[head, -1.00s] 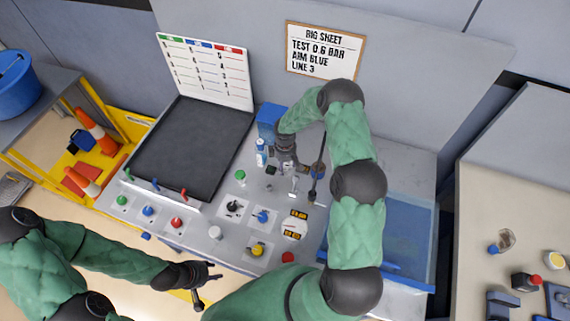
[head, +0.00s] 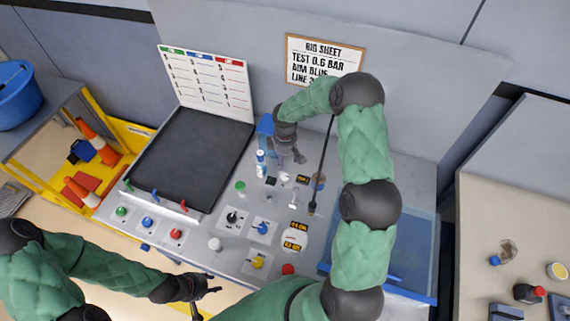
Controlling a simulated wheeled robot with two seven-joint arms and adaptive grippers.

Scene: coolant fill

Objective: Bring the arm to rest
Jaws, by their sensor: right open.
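My right arm, in a green sleeve, arches over the right part of the grey bench. Its gripper (head: 289,158) hangs open and empty over the back of the bench, in front of a blue box (head: 266,126) that it partly hides. A small white-and-blue bottle (head: 261,162) stands just left of this gripper, apart from it. My left gripper (head: 207,287) is at the bench's front edge, low in the picture; its jaws are too small to judge.
The bench holds a dark tray (head: 190,155), several coloured knobs, a thin dark rod (head: 322,165) and a blue bin (head: 411,250) at right. A sign (head: 325,60) hangs behind. A side table (head: 475,215) with small bottles stands further right.

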